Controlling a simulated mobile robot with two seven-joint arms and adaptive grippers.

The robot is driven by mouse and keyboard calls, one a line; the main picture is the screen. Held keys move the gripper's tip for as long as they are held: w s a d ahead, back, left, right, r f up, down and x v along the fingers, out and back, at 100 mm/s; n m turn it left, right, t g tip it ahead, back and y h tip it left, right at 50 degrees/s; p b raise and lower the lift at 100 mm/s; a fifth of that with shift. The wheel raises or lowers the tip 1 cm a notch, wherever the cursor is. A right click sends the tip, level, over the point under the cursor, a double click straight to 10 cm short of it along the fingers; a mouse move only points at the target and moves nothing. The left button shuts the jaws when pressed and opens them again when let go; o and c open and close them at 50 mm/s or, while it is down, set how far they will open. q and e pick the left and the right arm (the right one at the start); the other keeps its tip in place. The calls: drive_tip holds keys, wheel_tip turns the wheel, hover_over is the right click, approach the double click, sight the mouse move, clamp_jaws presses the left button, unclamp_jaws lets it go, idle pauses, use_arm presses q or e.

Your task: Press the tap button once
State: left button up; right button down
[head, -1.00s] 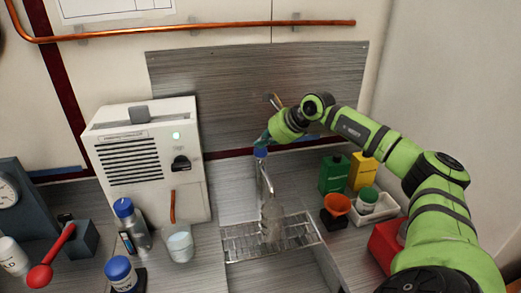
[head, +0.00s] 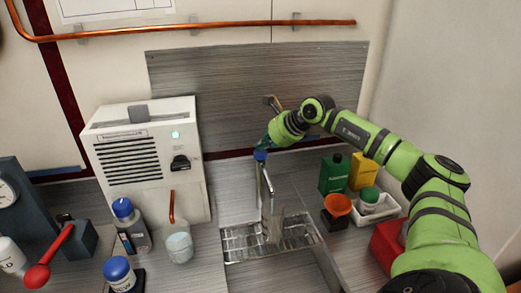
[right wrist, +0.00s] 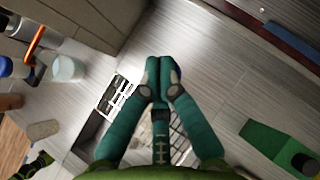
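The tap (head: 266,180) stands at the back of the sink, with a blue button (head: 260,155) on top. My right gripper (head: 264,143) is directly above the button, pointing down, its tips at or very near it; I cannot tell whether they touch. My left gripper is out of view.
A wire rack (head: 240,243) lies over the sink. Green (head: 333,175) and yellow (head: 362,172) containers and an orange funnel (head: 337,205) stand to the right. A white vented machine (head: 150,165), a beaker (head: 179,245) and blue-capped bottles stand to the left.

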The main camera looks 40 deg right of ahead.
sight(263, 152)
drive_tip(key=shift+f, duration=0.35)
drive_tip(key=shift+r+p, duration=0.95)
drive_tip(key=shift+r, duration=0.45)
wheel_tip(263, 152, up, 5)
drive_tip(key=p, duration=0.4)
idle(0.5)
